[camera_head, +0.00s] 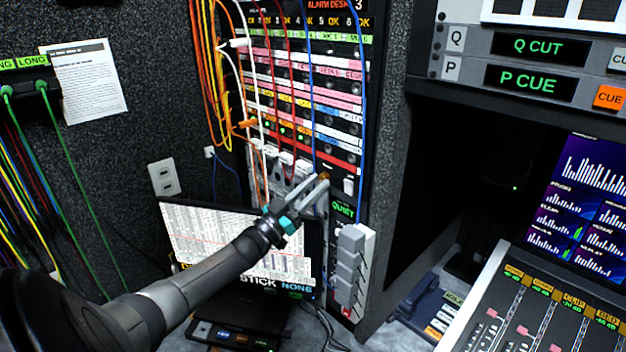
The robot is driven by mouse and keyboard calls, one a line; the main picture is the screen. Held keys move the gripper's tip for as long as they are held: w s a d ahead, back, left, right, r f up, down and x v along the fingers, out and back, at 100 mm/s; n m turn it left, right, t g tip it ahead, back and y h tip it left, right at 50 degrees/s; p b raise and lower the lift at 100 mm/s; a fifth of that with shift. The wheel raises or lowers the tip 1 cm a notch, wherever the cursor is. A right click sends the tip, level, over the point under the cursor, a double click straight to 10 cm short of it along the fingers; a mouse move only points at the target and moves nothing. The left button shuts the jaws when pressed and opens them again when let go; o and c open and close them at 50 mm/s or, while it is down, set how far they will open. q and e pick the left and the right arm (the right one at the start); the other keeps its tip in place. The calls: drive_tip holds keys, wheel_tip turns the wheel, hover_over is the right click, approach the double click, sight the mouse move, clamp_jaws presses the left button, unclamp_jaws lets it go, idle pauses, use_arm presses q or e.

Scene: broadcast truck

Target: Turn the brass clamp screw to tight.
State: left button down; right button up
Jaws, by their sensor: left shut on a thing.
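My left gripper (321,182) reaches up from the lower left to the front of the equipment rack. Its two fingers are shut on the brass clamp screw (325,176), a small brass-coloured spot at the fingertips. Most of the screw is hidden by the fingers, so I cannot tell how far it is turned. My right gripper is not in view.
Red, white, blue and orange cables hang down the rack (310,100) around my left gripper. A monitor (190,225) stands behind my left forearm. Grey blocks (348,265) sit below right of the gripper. A mixing desk (540,310) fills the lower right.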

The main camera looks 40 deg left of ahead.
use_arm(q)
drive_tip(key=n+y+p, duration=0.2)
drive_tip(key=n+y, duration=0.1)
drive_tip(key=n, duration=0.2)
drive_tip(key=shift+d, duration=0.15)
drive_tip(key=shift+n+y, duration=0.3)
drive_tip(key=shift+n, duration=0.2)
drive_tip(key=c, duration=0.7)
unclamp_jaws()
drive_tip(key=shift+o, duration=0.2)
drive_tip(key=v, duration=1.5)
drive_tip(key=shift+b, duration=0.45)
drive_tip(key=shift+f, duration=0.1)
drive_tip(key=shift+s, duration=0.1)
